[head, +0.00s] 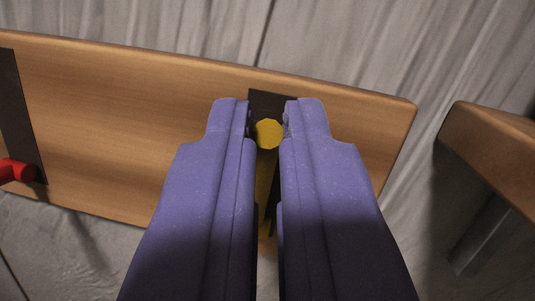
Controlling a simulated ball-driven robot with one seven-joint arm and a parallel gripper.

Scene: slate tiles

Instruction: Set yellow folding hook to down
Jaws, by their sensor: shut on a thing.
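The yellow folding hook (268,133) is in the head view, between the fingertips of my gripper (267,125). Its round yellow end shows in the gap, and a yellow strip of it runs downward between the fingers. My gripper's two purple fingers are shut on the hook, one on each side. A dark backing plate (270,97) shows behind it on the wooden board. Most of the hook's lower part and its joint are hidden by the fingers, so I cannot tell its exact angle.
The wooden board (110,120) spans the view. At its left end, a red hook (18,170) sits on a dark plate (14,105). A separate wooden piece (490,145) stands at the right. Grey pleated cloth or wall lies behind.

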